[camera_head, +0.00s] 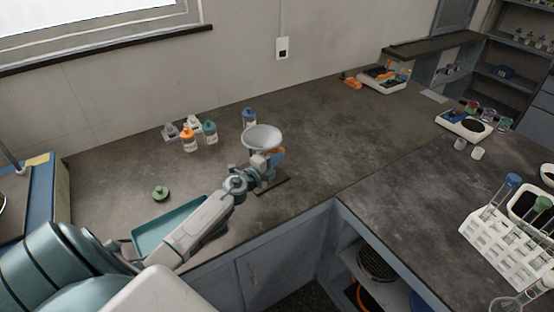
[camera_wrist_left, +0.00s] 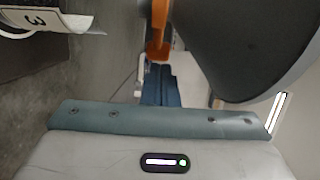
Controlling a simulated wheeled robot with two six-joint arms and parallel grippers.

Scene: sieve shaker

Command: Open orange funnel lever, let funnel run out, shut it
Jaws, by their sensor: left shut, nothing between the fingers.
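A pale funnel (camera_head: 263,134) stands upright on a stand with a dark base (camera_head: 272,186) near the counter's front edge. Its orange lever (camera_head: 278,155) shows just right of my left gripper (camera_head: 266,163). The gripper is shut with nothing in it, close below the funnel bowl. In the left wrist view, the orange lever (camera_wrist_left: 157,40) is just beyond the fingertips (camera_wrist_left: 160,84), and a large dark rounded surface, seemingly the funnel (camera_wrist_left: 235,45), fills the upper right. I cannot tell whether the fingers touch the lever. The funnel's contents and outlet are hidden.
A teal tray (camera_head: 150,236) lies under my left arm. Several small bottles (camera_head: 189,143) stand behind it, and a green-capped item (camera_head: 160,193) lies near. A white tube rack (camera_head: 505,240) is at right. A white label (camera_wrist_left: 45,19) shows in the wrist view.

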